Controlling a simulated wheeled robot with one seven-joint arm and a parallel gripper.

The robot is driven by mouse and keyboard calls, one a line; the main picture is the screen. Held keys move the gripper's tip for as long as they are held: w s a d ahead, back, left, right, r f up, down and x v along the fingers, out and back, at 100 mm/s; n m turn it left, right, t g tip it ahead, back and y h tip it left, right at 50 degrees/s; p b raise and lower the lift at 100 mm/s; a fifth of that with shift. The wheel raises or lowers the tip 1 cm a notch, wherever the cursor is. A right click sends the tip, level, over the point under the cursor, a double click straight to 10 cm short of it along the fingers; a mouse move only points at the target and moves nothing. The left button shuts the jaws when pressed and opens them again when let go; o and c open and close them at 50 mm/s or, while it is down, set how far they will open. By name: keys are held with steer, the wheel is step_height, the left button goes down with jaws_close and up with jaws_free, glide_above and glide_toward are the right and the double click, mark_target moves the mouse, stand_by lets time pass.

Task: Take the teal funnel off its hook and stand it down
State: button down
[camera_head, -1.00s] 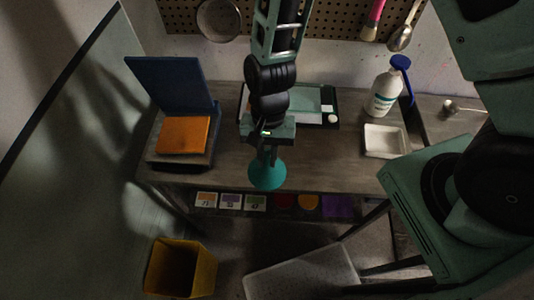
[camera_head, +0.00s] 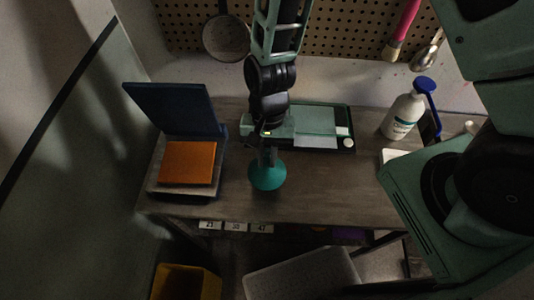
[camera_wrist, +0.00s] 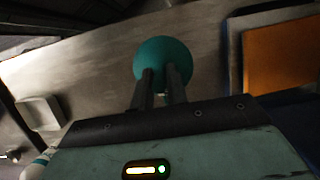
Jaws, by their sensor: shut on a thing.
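The teal funnel (camera_head: 267,178) is held below my gripper (camera_head: 267,156), over the front middle of the wooden table (camera_head: 320,192). In the wrist view the round teal funnel (camera_wrist: 163,58) shows just beyond the two dark fingers of my gripper (camera_wrist: 161,88), which are shut on it. Its wide end faces down. The fingers and palm hide its narrow end. I cannot tell whether its rim touches the tabletop or hangs just above it.
A blue-lidded box with an orange panel (camera_head: 188,163) stands at the left. A scale-like tray (camera_head: 322,128) lies behind the funnel. A white bottle (camera_head: 402,116) with a blue top stands at the right. A yellow bin (camera_head: 186,283) is below the table. Bare tabletop lies right of the funnel.

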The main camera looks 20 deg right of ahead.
steer(key=shift+f+b, duration=2.9)
steer(key=shift+f, duration=1)
steer(key=c, duration=1.3)
jaws_free()
steer(key=shift+r, duration=0.15)
steer(key=b+v, duration=0.2)
steer(key=v, duration=1.5)
steer(key=shift+b, duration=0.3)
steer(key=shift+d+r, duration=0.1)
